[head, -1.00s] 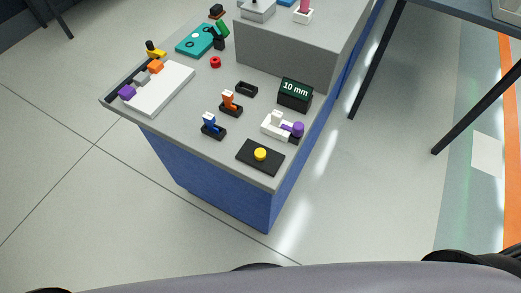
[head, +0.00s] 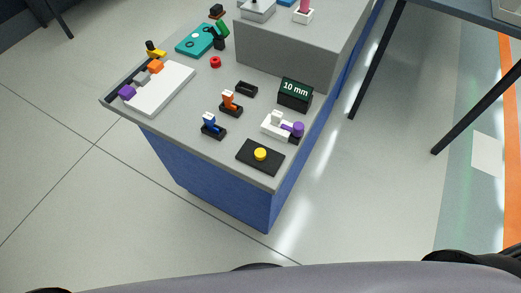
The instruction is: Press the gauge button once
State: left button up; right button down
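The gauge (head: 295,94) is a dark green box with a display that reads "10 mm", near the right edge of the grey worktop. A round yellow button (head: 260,154) sits on a flat black plate (head: 247,163) at the front right corner of the worktop. No label shows on the button. Neither of my grippers is in view.
The worktop (head: 180,125) tops a blue cabinet. A white-and-purple fixture (head: 277,124) stands between button and gauge, with blue (head: 210,120) and orange (head: 229,99) clamp-like pieces to its left. A grey raised block (head: 285,50) stands behind. Floor in front is clear.

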aim_at(259, 154)
jog(key=i+j, duration=0.1)
jog(key=j, duration=0.35)
jog(key=i+j, duration=0.1)
jog(key=j, duration=0.4)
jog(key=i+j, duration=0.1)
jog(key=j, duration=0.35)
jog(key=i+j, duration=0.15)
jog(key=j, duration=0.35)
jog(key=z, duration=1.2)
